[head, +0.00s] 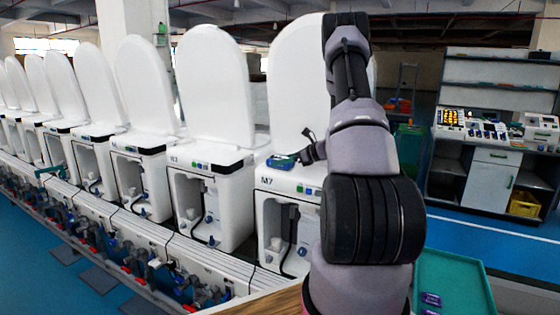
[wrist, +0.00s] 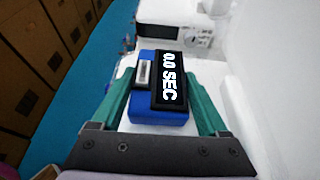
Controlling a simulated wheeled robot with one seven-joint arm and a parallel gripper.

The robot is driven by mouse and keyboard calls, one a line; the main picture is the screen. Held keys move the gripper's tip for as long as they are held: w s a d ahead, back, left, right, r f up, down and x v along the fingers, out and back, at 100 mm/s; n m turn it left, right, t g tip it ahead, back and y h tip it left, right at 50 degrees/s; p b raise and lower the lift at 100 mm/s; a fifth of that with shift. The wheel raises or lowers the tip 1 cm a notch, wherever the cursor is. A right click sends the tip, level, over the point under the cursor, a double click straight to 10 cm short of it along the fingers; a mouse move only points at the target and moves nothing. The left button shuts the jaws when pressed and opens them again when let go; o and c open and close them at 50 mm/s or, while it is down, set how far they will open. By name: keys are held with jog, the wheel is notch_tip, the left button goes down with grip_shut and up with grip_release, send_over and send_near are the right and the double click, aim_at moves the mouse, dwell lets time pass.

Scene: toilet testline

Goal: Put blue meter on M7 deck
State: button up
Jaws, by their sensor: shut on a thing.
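The blue meter (head: 281,162) is at the white deck of the unit marked M7 (head: 300,184), near the deck's left back part, below the raised lid. In the wrist view the blue meter (wrist: 158,119) has a black display reading 0.0 SEC. My gripper (wrist: 160,85) is shut on it, with one green finger at each side. In the head view my gripper (head: 298,160) is partly hidden by my arm. I cannot tell whether the meter touches the deck or is just above it.
A row of similar white units with raised lids runs left, the nearest marked K3 (head: 205,170). A green tray (head: 455,270) with purple items is at lower right. A workbench (head: 495,150) with devices stands at the back right. Brown boxes (wrist: 35,60) line the left in the wrist view.

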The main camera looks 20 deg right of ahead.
jog(key=shift+f, duration=0.2)
jog(key=o, duration=1.5)
jog(key=shift+a, duration=0.1)
jog(key=shift+s, duration=0.1)
